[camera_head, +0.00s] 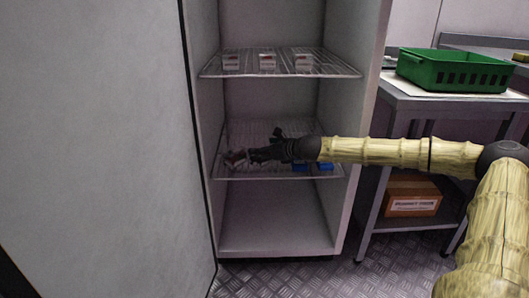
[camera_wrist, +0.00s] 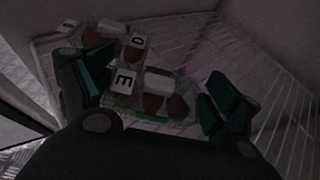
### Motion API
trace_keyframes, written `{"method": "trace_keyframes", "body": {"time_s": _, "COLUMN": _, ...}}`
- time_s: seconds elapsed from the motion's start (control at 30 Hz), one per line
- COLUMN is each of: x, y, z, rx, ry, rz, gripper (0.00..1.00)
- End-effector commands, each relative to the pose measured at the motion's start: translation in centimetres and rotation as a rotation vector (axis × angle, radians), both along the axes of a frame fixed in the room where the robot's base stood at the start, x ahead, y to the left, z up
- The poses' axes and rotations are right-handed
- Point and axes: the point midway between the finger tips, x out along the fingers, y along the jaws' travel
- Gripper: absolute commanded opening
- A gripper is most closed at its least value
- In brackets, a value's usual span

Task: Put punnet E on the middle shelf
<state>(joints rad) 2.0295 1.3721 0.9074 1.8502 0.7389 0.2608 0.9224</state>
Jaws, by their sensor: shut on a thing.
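Punnet E (camera_wrist: 125,82), a small clear box with red berries and a white label, is between the teal fingers of my gripper (camera_wrist: 158,88) in the wrist view. In the head view my gripper (camera_head: 254,156) reaches in from the right over the wire middle shelf (camera_head: 226,177), at its left part. A small reddish and white punnet (camera_head: 235,158) shows at the fingertips there. I cannot tell whether punnet E touches the shelf. A punnet marked D (camera_wrist: 137,42) is close beyond E, and one marked I (camera_wrist: 67,26) is farther left.
Two blue items (camera_head: 325,167) are on the middle shelf's right front, partly under my arm. Three punnets (camera_head: 267,62) stand on the upper shelf (camera_head: 285,73). The cabinet bottom (camera_head: 275,232) is empty. A green crate (camera_head: 455,70) on a table and a cardboard box (camera_head: 411,196) are at right.

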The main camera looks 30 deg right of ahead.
Motion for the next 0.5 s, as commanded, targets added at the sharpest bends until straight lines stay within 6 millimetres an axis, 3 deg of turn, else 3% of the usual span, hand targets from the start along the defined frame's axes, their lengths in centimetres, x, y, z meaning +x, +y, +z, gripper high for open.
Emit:
{"method": "trace_keyframes", "body": {"time_s": 0.13, "x": 0.0, "y": -0.05, "z": -0.3, "rx": 0.0, "ry": -0.001, "rz": 0.0, "gripper": 0.59}}
{"method": "trace_keyframes", "body": {"time_s": 0.17, "x": 0.0, "y": -0.07, "z": -0.2, "rx": 0.001, "ry": 0.0, "rz": 0.0, "gripper": 0.95}}
{"method": "trace_keyframes", "body": {"time_s": 0.2, "x": 0.0, "y": -0.08, "z": -0.19, "rx": 0.001, "ry": 0.0, "rz": 0.0, "gripper": 1.0}}
{"method": "trace_keyframes", "body": {"time_s": 0.5, "x": 0.0, "y": -0.07, "z": -0.17, "rx": 0.001, "ry": -0.001, "rz": 0.0, "gripper": 1.0}}
